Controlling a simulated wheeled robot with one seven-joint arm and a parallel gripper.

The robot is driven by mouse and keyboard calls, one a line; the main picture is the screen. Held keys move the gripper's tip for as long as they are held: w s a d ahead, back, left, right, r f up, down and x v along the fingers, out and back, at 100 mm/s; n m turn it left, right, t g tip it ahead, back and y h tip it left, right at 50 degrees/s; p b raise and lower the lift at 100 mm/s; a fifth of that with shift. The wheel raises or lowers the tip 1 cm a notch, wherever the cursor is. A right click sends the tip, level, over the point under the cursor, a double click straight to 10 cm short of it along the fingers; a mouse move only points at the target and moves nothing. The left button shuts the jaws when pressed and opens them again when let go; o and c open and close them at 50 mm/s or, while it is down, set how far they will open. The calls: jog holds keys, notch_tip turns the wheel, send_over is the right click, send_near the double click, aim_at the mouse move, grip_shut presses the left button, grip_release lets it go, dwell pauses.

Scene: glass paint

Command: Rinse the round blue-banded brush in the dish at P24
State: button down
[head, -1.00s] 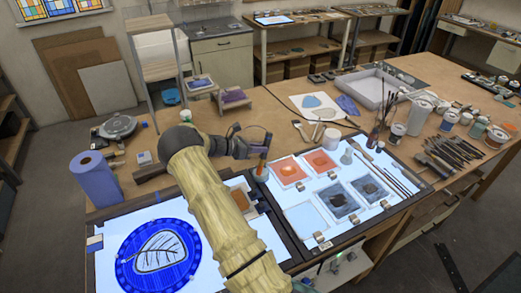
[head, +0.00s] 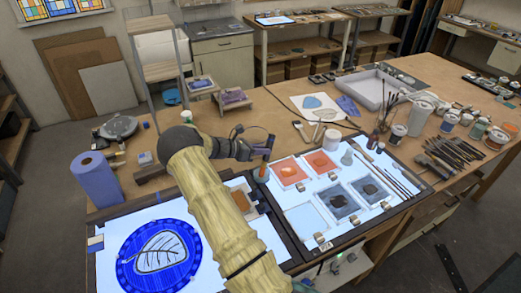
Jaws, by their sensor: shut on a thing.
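My gripper (head: 266,152) is shut on an upright brush (head: 264,170) with an orange-brown part showing below the jaws. It is over the left edge of the right light panel. The brush's band and tip are too small to make out, and I cannot tell whether the tip touches anything. A pale, clear square dish (head: 305,218) lies at the panel's front left, in front of the brush and apart from it. A small tag (head: 325,246) sits by the front edge near it; its writing is too small to read, so I cannot confirm which dish is P24.
Two orange dishes (head: 289,171) and two dark blue-grey dishes (head: 341,200) lie on the panel. A white jar (head: 331,139) and several long brushes stand or lie nearby. The blue leaf roundel (head: 158,258) is on the left panel. A blue paper roll (head: 97,179) stands at left.

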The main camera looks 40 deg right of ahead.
jog(key=shift+w, duration=0.1)
jog(key=shift+w+a, duration=0.2)
jog(key=shift+w, duration=0.4)
jog(key=shift+s, duration=0.1)
jog(key=shift+s+d, duration=0.2)
jog(key=shift+s, duration=0.4)
jog(key=shift+w+a, duration=0.2)
jog(key=shift+w, duration=0.5)
